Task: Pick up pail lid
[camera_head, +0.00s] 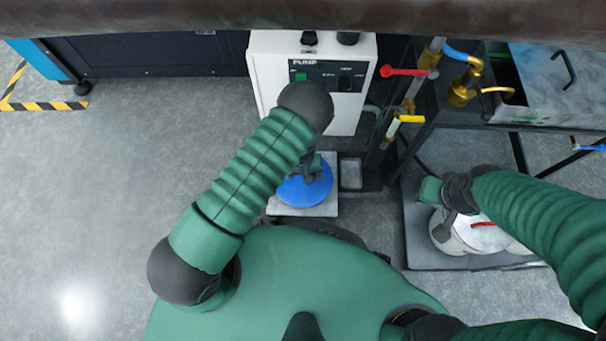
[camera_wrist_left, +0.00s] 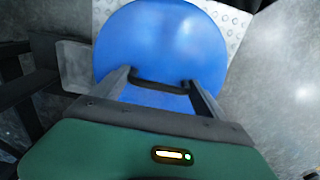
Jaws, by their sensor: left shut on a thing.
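A round blue lid (camera_head: 303,190) lies at or just above a pale metal tread plate (camera_head: 277,207) in front of the pump box. My left gripper (camera_head: 313,170) is over it, partly hidden by my arm. In the left wrist view, the left gripper's fingers (camera_wrist_left: 163,82) hold the dark handle of the blue lid (camera_wrist_left: 165,40). Whether the lid is clear of the plate cannot be told. My right gripper (camera_head: 449,194) is at a white pail (camera_head: 442,237) with a pale top and a red handle (camera_head: 483,224); its fingers are mostly hidden.
A white pump box (camera_head: 340,108) stands just behind the blue lid. Pipes with a red valve lever (camera_head: 405,72) and a yellow lever (camera_head: 410,118) rise to its right. A dark frame and a metal tank (camera_head: 550,90) are at the right. The floor at left is clear.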

